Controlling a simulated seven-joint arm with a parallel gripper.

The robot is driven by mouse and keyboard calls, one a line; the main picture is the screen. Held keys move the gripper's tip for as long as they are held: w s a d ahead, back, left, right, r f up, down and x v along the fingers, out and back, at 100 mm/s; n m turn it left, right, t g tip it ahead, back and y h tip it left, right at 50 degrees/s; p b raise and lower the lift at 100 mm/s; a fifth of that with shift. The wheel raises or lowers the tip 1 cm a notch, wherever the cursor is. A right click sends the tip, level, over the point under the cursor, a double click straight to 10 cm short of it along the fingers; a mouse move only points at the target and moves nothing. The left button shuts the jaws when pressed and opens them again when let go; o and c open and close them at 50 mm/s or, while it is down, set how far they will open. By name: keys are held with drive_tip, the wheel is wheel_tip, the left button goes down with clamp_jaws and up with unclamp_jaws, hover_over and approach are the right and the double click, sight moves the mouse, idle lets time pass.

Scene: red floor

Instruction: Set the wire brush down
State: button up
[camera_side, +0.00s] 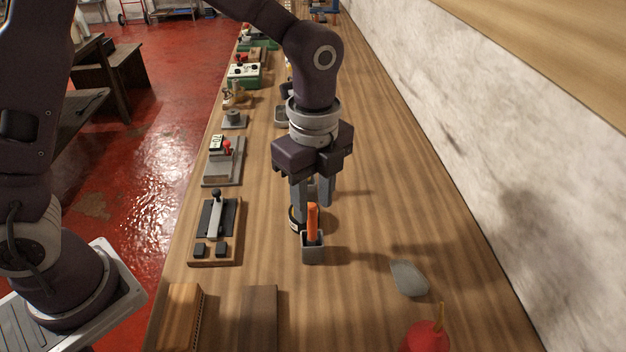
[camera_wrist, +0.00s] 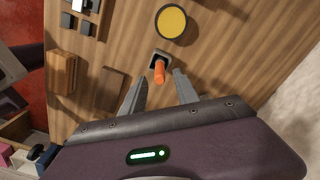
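My gripper (camera_side: 311,198) is open, its two grey fingers apart and pointing down above the bench. In the wrist view its fingertips (camera_wrist: 160,75) have nothing between them that I can see held. An orange handle (camera_side: 312,222) stands upright in a small grey square cup (camera_side: 312,250), just beyond the fingertips in the wrist view (camera_wrist: 159,71). A wooden block with a bristle-like edge (camera_side: 182,315), possibly the wire brush, lies on the bench at front left. It also shows in the wrist view (camera_wrist: 61,72). I cannot tell its bristles clearly.
A round yellow-topped can (camera_wrist: 171,22) stands close behind the cup. A darker wooden block (camera_side: 259,318) lies beside the bristled one. A switch board (camera_side: 214,230) is at left, a grey flat piece (camera_side: 408,278) and a red bulb (camera_side: 425,338) at right. The bench's right side is mostly clear.

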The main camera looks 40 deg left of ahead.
wheel_tip(320, 180, up, 7)
drive_tip(key=shift+r, duration=0.4)
drive_tip(key=s+a+r+n+t, duration=0.2)
drive_tip(key=s+a+r+n, duration=0.4)
drive_tip(key=s+a+n, duration=0.15)
drive_tip(key=s+a+f+n+t, duration=0.1)
drive_tip(key=s+a+n+t, duration=0.2)
drive_tip(key=s+n, duration=0.8)
drive_tip(key=shift+s+a+n+t, duration=0.25)
drive_tip(key=shift+a+n, duration=0.4)
drive_tip(key=shift+a, duration=0.4)
